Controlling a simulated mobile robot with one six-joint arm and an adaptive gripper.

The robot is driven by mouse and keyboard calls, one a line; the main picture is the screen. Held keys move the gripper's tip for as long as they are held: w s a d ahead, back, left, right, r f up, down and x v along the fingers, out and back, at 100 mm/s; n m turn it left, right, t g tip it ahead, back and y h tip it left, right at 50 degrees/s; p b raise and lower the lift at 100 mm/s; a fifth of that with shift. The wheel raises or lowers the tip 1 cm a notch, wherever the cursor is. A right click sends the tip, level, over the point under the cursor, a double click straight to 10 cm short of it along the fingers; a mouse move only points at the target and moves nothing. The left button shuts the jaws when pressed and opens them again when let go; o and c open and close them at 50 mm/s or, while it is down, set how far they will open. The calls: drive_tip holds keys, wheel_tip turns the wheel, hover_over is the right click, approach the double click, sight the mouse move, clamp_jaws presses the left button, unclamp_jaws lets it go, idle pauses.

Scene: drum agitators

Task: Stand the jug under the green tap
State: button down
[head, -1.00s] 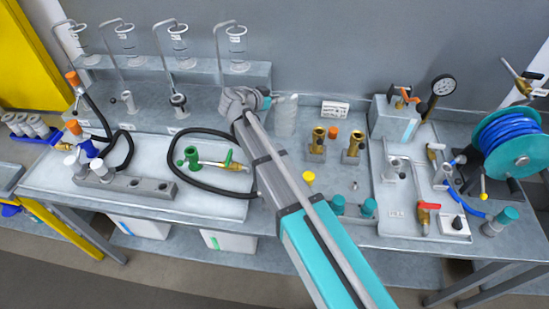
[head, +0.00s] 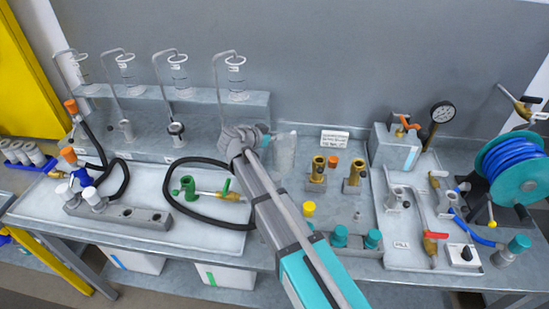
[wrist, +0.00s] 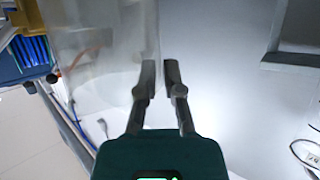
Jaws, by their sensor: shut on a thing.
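The jug (head: 285,153) is clear and faint, upright in the head view, near the bench's back in the middle. In the wrist view the jug (wrist: 105,50) fills the upper left as a see-through wall. My gripper (wrist: 162,68) is shut on the jug at its side, with the fingers close together. In the head view my gripper (head: 262,140) is at the jug's left, partly hidden by my wrist. I cannot tell whether the jug touches the bench. A tap with a green handle (head: 226,188) is at left on the pale tray, left of my arm.
A black hose (head: 178,221) loops around the green tap. Glass vessels on bent pipes (head: 236,75) stand behind. Brass fittings (head: 317,170) and a label card (head: 335,138) are right of the jug. A red-handled tap (head: 434,236) and a blue hose reel (head: 508,155) are farther right.

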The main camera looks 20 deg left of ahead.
drive_tip(key=shift+f+b, duration=1.15)
drive_tip(key=shift+f, duration=0.4)
drive_tip(key=shift+f+b, duration=1.9)
drive_tip(key=shift+f, duration=0.1)
drive_tip(key=c, duration=0.8)
unclamp_jaws()
drive_tip(key=shift+s+a+r+p, duration=0.2)
drive_tip(key=shift+s+r+p, duration=0.15)
drive_tip(key=shift+s+r, duration=0.1)
drive_tip(key=p+v, duration=0.4)
drive_tip(key=v, duration=0.7)
